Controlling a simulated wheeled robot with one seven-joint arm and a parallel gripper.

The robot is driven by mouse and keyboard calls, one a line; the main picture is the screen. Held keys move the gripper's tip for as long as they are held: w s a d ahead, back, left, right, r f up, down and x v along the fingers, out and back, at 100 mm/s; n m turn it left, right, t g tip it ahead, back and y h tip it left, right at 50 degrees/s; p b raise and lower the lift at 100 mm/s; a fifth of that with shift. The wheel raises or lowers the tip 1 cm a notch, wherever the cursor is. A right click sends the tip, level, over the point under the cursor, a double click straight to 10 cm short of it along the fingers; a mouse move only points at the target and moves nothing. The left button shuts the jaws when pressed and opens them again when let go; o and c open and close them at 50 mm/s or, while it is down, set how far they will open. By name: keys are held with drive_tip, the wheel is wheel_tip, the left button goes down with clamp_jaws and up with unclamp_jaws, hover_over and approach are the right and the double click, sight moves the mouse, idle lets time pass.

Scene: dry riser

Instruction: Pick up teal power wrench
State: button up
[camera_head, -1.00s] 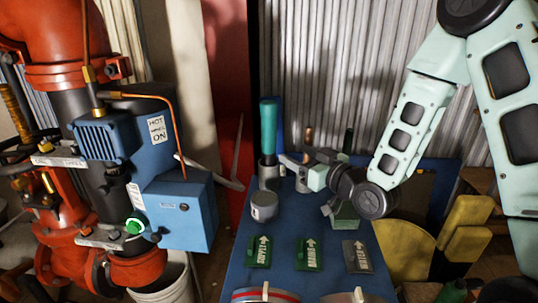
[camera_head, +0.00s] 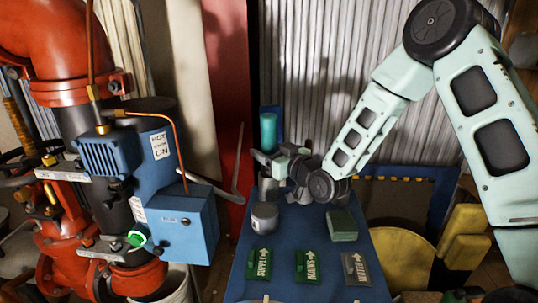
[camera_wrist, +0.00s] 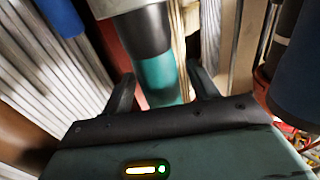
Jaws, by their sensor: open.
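The teal power wrench (camera_head: 268,132) stands upright at the back left of the blue table. Its lower part is hidden behind my gripper. In the wrist view, its teal section (camera_wrist: 160,78) lies between my fingers, with a black band and a grey end beyond it. My gripper (camera_head: 258,157) is open, with one finger on each side of the wrench (camera_wrist: 162,72). I cannot tell whether either finger touches it.
On the blue table (camera_head: 290,285) are a grey cylinder (camera_head: 265,215), a green block (camera_head: 342,226) and labelled plates (camera_head: 307,266). Blue and red pipe machinery (camera_head: 180,222) stands close on the left. A corrugated wall (camera_head: 320,60) rises behind. Yellow chairs (camera_head: 462,240) stand at the right.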

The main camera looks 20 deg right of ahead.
clamp_jaws()
drive_tip(key=shift+r, duration=0.2)
